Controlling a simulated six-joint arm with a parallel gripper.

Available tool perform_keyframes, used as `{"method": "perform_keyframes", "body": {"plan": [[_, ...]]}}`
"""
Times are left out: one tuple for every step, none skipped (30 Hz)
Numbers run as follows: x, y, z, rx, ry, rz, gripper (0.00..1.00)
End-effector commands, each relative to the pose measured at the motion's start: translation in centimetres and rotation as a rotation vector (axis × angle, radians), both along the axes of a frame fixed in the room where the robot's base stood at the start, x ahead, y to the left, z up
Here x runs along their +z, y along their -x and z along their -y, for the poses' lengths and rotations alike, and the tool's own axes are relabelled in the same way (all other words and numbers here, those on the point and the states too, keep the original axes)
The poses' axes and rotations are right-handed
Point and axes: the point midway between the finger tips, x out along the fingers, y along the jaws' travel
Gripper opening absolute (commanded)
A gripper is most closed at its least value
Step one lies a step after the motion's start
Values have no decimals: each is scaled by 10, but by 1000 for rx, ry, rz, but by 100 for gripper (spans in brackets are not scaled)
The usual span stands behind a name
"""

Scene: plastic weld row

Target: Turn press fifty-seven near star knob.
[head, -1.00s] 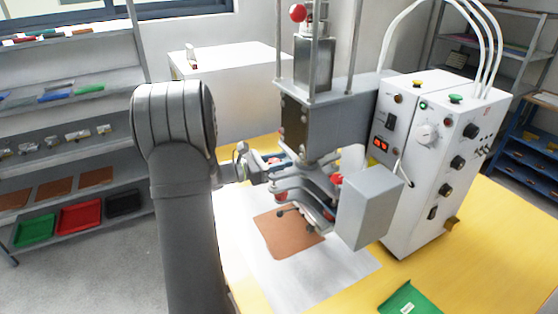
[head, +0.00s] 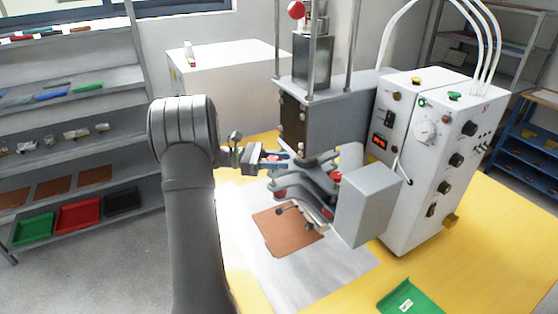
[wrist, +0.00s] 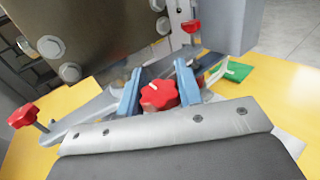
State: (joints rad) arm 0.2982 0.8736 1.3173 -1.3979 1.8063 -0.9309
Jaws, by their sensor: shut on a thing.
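The press (head: 330,110) stands on the yellow table, with a dark plate block and a grey clamp frame below it. My gripper (wrist: 158,85) has two blue fingers, one on each side of a red star knob (wrist: 158,96), and is shut on that knob. In the head view my gripper (head: 274,158) reaches in from the left at the press's lower part. Contact with the knob is hard to see in the head view. Other red knobs show on the frame, at the left (wrist: 22,116) and at the upper right (wrist: 191,26) of the wrist view.
The white control box (head: 425,160) stands right of the press, with a grey box (head: 368,205) in front. A green tray (head: 408,298) lies at the front. Shelves (head: 75,110) stand at left.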

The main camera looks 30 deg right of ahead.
Motion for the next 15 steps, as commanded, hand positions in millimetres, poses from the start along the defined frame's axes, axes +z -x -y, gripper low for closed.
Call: {"method": "perform_keyframes", "body": {"plan": [[1, 0, 0, -1, 1, 0, 10], [1, 0, 0, -1, 1, 0, 10], [1, 0, 0, -1, 1, 0, 10], [1, 0, 0, -1, 2, 1, 10], [1, 0, 0, -1, 2, 1, 10], [1, 0, 0, -1, 2, 1, 10], [1, 0, 0, -1, 2, 1, 10], [1, 0, 0, -1, 2, 1, 10], [1, 0, 0, -1, 2, 1, 10], [1, 0, 0, -1, 2, 1, 39], [1, 0, 0, 0, 2, 1, 44], [1, 0, 0, 0, 2, 1, 52], [1, 0, 0, 0, 2, 1, 54], [1, 0, 0, 0, 2, 1, 54], [1, 0, 0, 0, 1, 0, 54]]}}
